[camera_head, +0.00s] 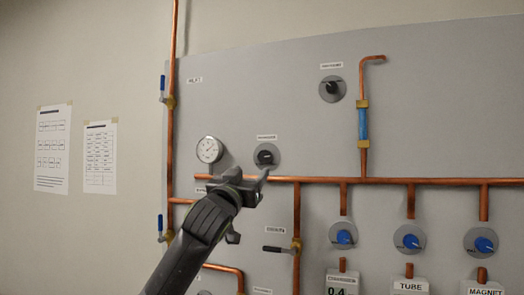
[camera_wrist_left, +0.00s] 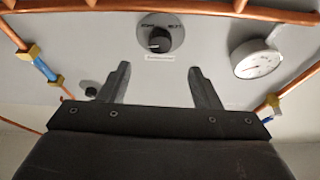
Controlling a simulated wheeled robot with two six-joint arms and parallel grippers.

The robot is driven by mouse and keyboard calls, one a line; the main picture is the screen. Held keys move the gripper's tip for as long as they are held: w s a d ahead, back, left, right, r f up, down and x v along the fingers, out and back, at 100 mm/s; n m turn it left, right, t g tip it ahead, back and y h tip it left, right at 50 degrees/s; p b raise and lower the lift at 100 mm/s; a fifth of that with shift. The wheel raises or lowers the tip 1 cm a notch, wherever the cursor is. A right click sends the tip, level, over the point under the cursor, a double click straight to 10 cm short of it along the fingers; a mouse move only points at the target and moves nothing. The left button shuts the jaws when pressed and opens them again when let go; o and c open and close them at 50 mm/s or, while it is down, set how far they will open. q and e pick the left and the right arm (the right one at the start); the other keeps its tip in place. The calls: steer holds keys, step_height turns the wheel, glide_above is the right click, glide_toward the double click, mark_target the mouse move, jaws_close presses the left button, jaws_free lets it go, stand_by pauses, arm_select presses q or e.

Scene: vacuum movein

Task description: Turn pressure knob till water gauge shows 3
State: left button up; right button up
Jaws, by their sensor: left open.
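The black pressure knob (camera_head: 266,157) sits on a round grey plate on the wall panel, under a small label. It also shows in the left wrist view (camera_wrist_left: 160,40), beyond and between my fingertips. The round white water gauge (camera_head: 209,150) is left of the knob in the head view and on the right in the left wrist view (camera_wrist_left: 257,64). Its needle shows, but the numbers are too small to read. My left gripper (camera_head: 239,179) is open and empty, in front of the panel just below the knob, apart from it. My right gripper is not in view.
A horizontal copper pipe (camera_head: 390,180) runs below the knob. Another black knob (camera_head: 332,89) is higher right. Blue knobs (camera_head: 344,237) line the lower right, and a black valve lever (camera_head: 279,249) sits below. Paper sheets (camera_head: 53,148) hang on the left wall.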

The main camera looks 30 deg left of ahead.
mark_target(264, 158)
arm_select(q)
steer(key=p+x, duration=0.5)
steer(key=x, duration=0.4)
steer(key=shift+w+r, duration=0.1)
steer(key=shift+w, duration=0.1)
steer(key=c, duration=1)
